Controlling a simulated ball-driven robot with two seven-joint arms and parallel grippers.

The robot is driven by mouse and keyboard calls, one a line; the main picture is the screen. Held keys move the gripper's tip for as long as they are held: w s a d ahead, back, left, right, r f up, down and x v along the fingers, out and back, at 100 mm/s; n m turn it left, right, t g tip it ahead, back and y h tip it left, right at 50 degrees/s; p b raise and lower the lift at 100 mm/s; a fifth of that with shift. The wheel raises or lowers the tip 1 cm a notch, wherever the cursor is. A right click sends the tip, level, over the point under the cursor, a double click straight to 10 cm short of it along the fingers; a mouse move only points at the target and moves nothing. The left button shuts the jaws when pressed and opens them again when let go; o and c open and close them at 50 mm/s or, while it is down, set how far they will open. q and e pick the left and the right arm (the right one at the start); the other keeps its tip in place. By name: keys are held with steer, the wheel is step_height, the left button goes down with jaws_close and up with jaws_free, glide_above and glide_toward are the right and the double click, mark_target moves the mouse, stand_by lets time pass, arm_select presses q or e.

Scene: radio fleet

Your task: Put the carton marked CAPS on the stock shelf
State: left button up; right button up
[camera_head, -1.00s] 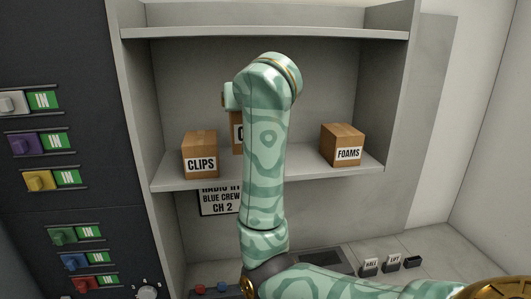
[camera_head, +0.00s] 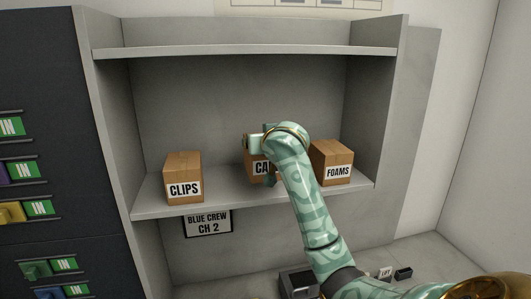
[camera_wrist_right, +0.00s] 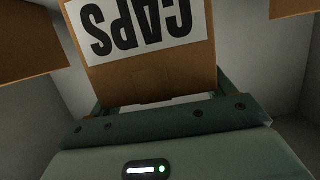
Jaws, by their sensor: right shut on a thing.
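My left gripper is not in view.
The upper board (camera_head: 230,51) is above. A BLUE CREW CH 2 sign (camera_head: 207,224) hangs below. A dark panel with coloured modules (camera_head: 35,207) stands left.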

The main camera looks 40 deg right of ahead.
steer(key=f, duration=0.2)
steer(key=f+p, duration=0.1)
steer(key=shift+s+d+f, duration=0.1)
steer(key=shift+d+f, duration=0.05)
steer(key=shift+d, duration=0.1)
steer(key=shift+d+f, duration=0.15)
steer(key=shift+f, duration=0.05)
steer(key=o, duration=1.5)
steer(key=shift+a+f, duration=0.1)
steer(key=shift+a, duration=0.1)
steer(key=shift+c, duration=0.2)
steer(key=shift+s, duration=0.1)
steer(key=b+v, duration=0.1)
steer(key=v, duration=1.1)
